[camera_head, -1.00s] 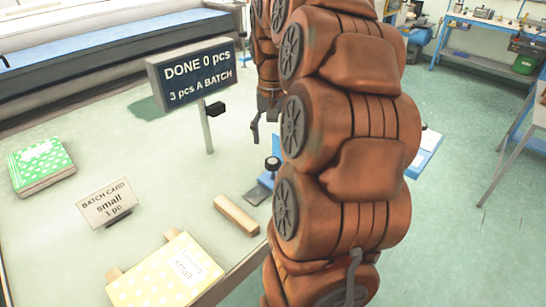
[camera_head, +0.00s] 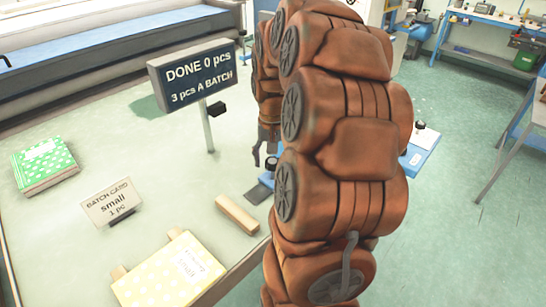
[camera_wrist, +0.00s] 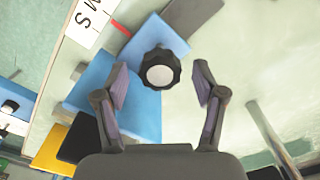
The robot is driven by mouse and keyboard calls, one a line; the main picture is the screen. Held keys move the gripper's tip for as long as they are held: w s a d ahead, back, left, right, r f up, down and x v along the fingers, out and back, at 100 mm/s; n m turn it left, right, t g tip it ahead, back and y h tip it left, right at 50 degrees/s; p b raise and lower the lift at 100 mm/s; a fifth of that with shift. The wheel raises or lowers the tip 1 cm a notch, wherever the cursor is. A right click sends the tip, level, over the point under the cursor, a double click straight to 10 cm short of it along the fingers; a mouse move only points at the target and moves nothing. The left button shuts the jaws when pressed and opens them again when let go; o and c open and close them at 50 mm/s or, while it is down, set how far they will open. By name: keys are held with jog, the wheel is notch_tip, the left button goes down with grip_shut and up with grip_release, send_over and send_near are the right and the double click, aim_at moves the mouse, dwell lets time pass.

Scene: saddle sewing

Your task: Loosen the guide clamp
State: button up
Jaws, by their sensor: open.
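The guide clamp's round black knob (camera_wrist: 160,70) with a pale top sits on a blue plate (camera_wrist: 138,112) in the wrist view. My gripper (camera_wrist: 161,84) is open, with one finger on each side of the knob and a visible gap at both sides. I cannot tell how far above the knob the fingertips are. In the head view the knob (camera_head: 268,164) shows beside my arm, just below my gripper (camera_head: 264,153); my arm hides much of the clamp.
A size strip (camera_wrist: 88,20) lettered S and M lies beside the blue plate. A sign post (camera_head: 207,128) stands left of my gripper. A wooden bar (camera_head: 237,214), a batch card (camera_head: 111,203), a yellow dotted pack (camera_head: 170,275) and a green pack (camera_head: 43,165) are on the table.

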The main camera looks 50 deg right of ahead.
jog(key=c, duration=1.1)
jog(key=shift+c, duration=0.2)
